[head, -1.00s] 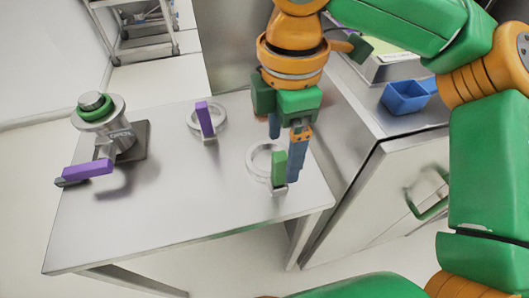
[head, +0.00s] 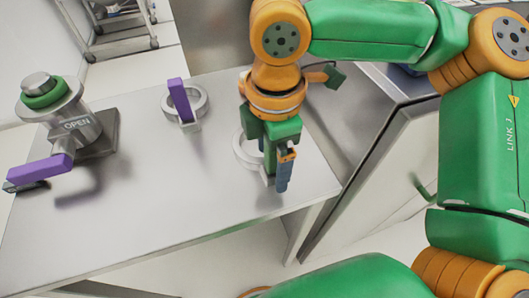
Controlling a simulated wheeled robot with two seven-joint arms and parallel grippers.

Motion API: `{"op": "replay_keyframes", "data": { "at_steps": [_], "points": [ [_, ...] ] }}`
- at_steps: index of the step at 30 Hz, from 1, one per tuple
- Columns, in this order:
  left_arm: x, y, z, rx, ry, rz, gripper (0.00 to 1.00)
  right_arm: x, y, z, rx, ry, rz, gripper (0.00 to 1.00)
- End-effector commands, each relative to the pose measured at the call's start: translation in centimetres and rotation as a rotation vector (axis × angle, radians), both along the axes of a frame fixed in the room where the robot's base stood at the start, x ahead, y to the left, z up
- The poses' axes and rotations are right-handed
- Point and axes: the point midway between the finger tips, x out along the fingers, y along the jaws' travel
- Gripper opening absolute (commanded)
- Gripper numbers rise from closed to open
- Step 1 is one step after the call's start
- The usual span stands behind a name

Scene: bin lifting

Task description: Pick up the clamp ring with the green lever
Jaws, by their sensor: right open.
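The clamp ring with the green lever (head: 239,153) lies on the metal table, right of centre. Only the left part of its pale ring shows clearly. My right gripper (head: 279,177) covers its lever side, pointing down with its fingers open. The green lever cannot be told apart from the green gripper body, so I cannot tell whether it is between the fingers. My left gripper is not in view.
A second clamp ring with a purple lever (head: 179,99) lies farther back on the table (head: 190,205). A metal fitting marked OPEN (head: 78,122) with a purple handle stands at left. A cabinet (head: 372,165) stands at right. The table's front middle is clear.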

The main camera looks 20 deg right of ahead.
Motion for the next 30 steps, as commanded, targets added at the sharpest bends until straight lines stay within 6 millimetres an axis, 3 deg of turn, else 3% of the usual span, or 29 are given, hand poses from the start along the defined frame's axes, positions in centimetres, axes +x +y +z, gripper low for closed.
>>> {"op": "replay_keyframes", "data": {
  "at_steps": [1, 11, 23, 28, 30],
  "points": [
    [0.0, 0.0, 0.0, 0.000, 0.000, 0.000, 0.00, 0.0, 0.0, 0.0, 0.000, 0.000, 0.000, 0.89],
    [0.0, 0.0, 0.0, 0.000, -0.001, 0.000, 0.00, 0.0, 0.0, 0.0, 0.000, 0.000, 0.000, 0.00],
    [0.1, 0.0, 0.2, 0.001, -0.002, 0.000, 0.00, 0.0, 0.0, 0.5, 0.001, -0.001, 0.000, 0.00],
    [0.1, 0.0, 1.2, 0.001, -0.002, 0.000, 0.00, 0.0, 0.1, 3.6, 0.004, -0.001, 0.000, 0.00],
    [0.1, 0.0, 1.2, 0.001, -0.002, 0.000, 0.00, -1.5, 0.0, 5.3, 0.002, -0.004, 0.003, 0.00]
  ]
}}
